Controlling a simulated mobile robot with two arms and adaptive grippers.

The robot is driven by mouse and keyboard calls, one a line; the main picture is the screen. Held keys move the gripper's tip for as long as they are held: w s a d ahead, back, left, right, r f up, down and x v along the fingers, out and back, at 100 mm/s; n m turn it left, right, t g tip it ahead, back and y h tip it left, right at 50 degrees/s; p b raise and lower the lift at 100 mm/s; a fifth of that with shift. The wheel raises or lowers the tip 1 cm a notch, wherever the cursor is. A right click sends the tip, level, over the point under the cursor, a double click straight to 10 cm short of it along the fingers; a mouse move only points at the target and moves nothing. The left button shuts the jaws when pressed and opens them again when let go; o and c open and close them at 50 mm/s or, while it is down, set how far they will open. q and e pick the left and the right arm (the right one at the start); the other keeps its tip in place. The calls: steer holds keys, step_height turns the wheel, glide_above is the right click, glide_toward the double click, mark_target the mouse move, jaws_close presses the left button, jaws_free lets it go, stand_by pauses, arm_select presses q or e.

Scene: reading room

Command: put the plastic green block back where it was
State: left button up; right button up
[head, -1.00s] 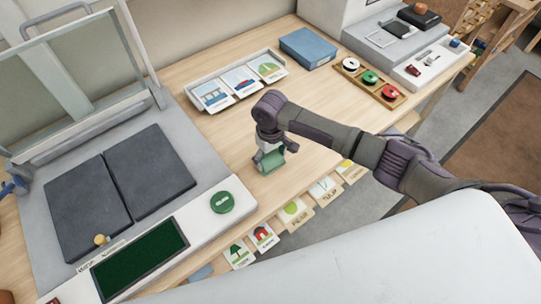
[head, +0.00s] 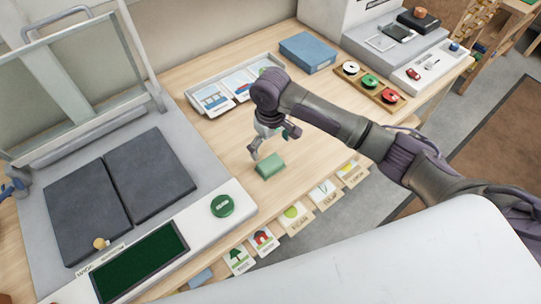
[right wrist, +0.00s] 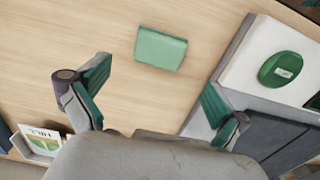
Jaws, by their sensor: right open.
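The green block (head: 270,166) lies on the wooden table, to the right of the grey machine with the round green button. In the right wrist view the block (right wrist: 160,49) lies beyond the fingertips, apart from both. My right gripper (head: 270,143) is open and empty, just above and behind the block in the head view. In the right wrist view its two fingers (right wrist: 152,86) are spread wide with green inner pads. My left gripper is not clearly in view; only a small blue-grey piece shows at the left edge of the head view.
A grey tray (head: 190,92) with picture cards and a blue box (head: 308,52) stand behind. A wooden rack (head: 370,86) holds white, green and red spools. The grey machine (head: 202,232) fills the left. Picture cards (head: 297,214) line the table's front edge.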

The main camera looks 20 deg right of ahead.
steer(key=shift+r, duration=2.35)
steer(key=shift+f, duration=0.1)
